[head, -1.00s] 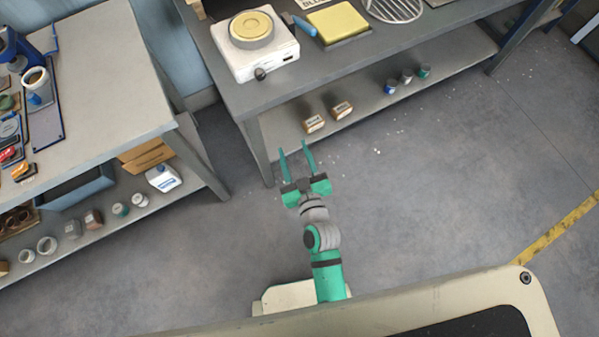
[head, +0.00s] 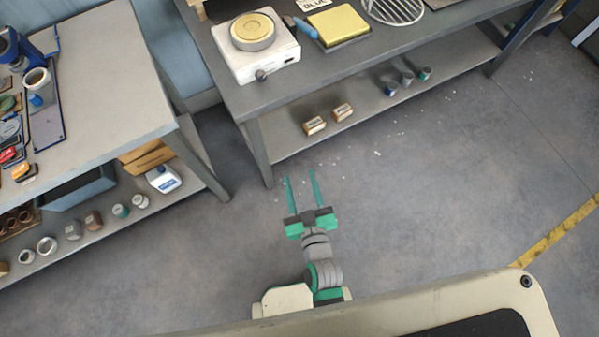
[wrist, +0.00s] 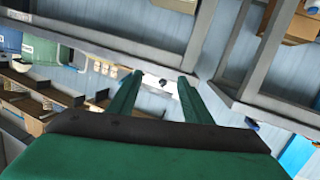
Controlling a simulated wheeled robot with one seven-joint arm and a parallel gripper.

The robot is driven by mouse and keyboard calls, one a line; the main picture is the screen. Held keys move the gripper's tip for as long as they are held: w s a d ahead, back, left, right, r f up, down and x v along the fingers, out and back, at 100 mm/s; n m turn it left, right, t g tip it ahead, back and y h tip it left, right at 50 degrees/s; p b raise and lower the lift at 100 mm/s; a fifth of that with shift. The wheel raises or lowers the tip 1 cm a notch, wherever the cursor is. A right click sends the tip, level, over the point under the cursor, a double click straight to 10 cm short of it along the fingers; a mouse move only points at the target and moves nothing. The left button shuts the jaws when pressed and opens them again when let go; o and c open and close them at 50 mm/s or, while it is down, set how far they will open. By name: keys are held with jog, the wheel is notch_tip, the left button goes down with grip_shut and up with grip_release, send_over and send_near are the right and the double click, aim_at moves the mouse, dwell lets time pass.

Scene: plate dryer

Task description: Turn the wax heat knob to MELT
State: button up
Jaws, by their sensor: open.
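The wax heater (head: 255,52) is a white box with a round yellowish wax pot (head: 253,30) on top. It stands on the grey bench at the upper middle of the head view. Its small dark knob (head: 261,75) is on the front face; its setting is too small to read. My gripper (head: 301,175) is open and empty, in front of and below the bench, apart from the heater. In the wrist view, the green fingers (wrist: 152,85) are spread with nothing between them. I cannot make out the knob clearly in the wrist view.
The bench (head: 345,68) has a front edge and leg (head: 258,150) close to my gripper. A blue-handled tool (head: 306,28) and yellow pad (head: 338,24) lie right of the heater. Another workbench (head: 105,90) stands at left.

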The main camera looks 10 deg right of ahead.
jog(key=n+t+y, duration=0.2)
jog(key=y, duration=0.1)
send_near(262, 79)
jog(key=w, duration=0.2)
jog(key=w+a, duration=0.1)
jog(key=w, duration=0.5)
jog(key=shift+w+a, duration=0.2)
jog(key=shift+a, duration=0.15)
jog(key=c, duration=1.1)
jog(key=shift+o, duration=0.2)
